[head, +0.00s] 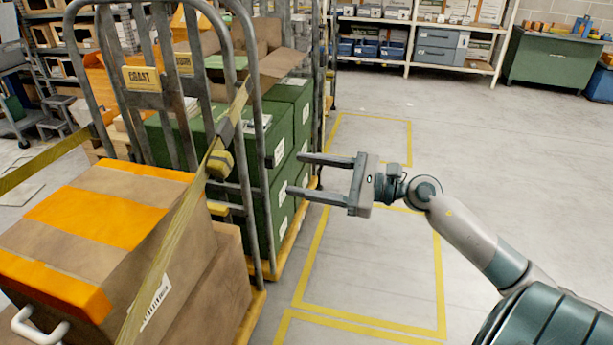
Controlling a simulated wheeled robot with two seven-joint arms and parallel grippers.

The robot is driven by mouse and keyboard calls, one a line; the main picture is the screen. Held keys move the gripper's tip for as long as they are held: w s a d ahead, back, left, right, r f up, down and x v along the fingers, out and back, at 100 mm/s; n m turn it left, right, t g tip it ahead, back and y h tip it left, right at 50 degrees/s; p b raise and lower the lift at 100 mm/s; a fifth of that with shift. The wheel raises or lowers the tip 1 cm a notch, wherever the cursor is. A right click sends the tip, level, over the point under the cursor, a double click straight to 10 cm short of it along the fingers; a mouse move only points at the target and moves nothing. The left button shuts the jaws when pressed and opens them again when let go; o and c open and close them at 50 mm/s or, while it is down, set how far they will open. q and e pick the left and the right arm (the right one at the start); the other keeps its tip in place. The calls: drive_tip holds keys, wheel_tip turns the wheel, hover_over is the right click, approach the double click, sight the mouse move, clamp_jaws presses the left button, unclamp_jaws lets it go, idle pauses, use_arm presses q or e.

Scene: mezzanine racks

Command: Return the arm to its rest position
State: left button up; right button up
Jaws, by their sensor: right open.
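My right arm comes in from the lower right, bent at the elbow. Its gripper (304,177) points left, with two long parallel fingers spread wide and nothing between them. The fingertips are close in the picture to the green boxes (281,117) on the caged cart; whether they touch I cannot tell. My left gripper is not in view.
A caged cart with grey tube frames (251,190) and a "COAST" sign (141,78) stands at left. A cardboard box with orange tape (95,215) sits in front, crossed by a strap (187,205). Yellow floor lines (440,270) mark clear floor. Shelves (409,40) and a green cabinet (553,60) stand behind.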

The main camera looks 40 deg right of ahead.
idle(0.4)
drive_tip(key=w+d+f+m+t+h, duration=0.1)
drive_tip(key=d+f+m+t+h, duration=0.15)
drive_tip(key=f+m, duration=0.95)
drive_tip(key=w+d+f+m+t+h, duration=0.15)
drive_tip(key=f+m+h, duration=0.25)
drive_tip(key=f+m, duration=0.9)
drive_tip(key=s+a+f+m+g+h, duration=0.2)
drive_tip(key=s+f+m, duration=0.15)
drive_tip(key=f, duration=0.75)
drive_tip(key=s+a+f+m+g+h, duration=0.1)
drive_tip(key=s+a+f+m+g, duration=0.3)
drive_tip(key=f, duration=0.6)
drive_tip(key=s+a+f+m+g, duration=0.2)
drive_tip(key=s+a+f+m, duration=0.4)
drive_tip(key=s+a+f, duration=0.3)
drive_tip(key=s+a+f+m+g, duration=0.3)
drive_tip(key=s+a+f+m, duration=0.4)
drive_tip(key=f, duration=0.8)
drive_tip(key=s+a, duration=0.2)
drive_tip(key=s, duration=0.2)
drive_tip(key=shift+s+a+f, duration=0.25)
drive_tip(key=shift+s+f, duration=0.1)
drive_tip(key=shift+f, duration=0.05)
drive_tip(key=shift+d, duration=0.1)
